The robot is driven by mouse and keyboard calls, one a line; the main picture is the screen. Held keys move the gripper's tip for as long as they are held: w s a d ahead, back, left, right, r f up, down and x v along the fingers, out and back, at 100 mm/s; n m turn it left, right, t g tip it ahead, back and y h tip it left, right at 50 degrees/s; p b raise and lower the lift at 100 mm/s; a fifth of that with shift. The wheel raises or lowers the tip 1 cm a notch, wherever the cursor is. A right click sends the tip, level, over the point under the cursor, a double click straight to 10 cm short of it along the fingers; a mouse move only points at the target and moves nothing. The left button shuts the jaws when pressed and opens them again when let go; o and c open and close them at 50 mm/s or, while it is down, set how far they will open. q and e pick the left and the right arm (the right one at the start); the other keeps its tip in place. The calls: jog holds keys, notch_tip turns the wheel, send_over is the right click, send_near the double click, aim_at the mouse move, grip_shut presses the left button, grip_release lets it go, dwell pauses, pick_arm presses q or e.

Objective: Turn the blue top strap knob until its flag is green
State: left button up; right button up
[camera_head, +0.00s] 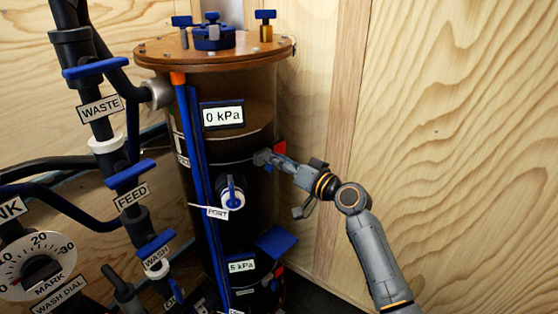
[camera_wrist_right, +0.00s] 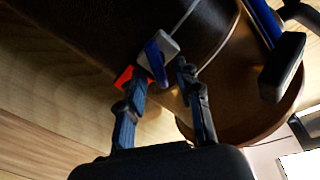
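The blue top strap knob (camera_wrist_right: 155,62) sits on a grey block on the dark cylinder in the right wrist view. Its flag (camera_wrist_right: 124,78) is red; this flag also shows in the head view (camera_head: 279,147). My right gripper (camera_wrist_right: 161,80) reaches the cylinder's right side in the head view (camera_head: 264,158). Its two fingers are apart, one on each side of the knob's near end. I cannot tell whether either finger touches the knob. In the head view the gripper covers the knob. My left gripper is not in view.
The cylinder (camera_head: 262,90) has a wooden lid (camera_head: 160,52) with blue-handled fittings. A gauge label (camera_head: 222,115) reads 0 kPa. A blue port valve (camera_head: 231,192) and a lower blue knob (camera_head: 276,241) stick out below. Pipes and valves crowd the left; plywood walls stand behind and right.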

jog(key=v, duration=1.2)
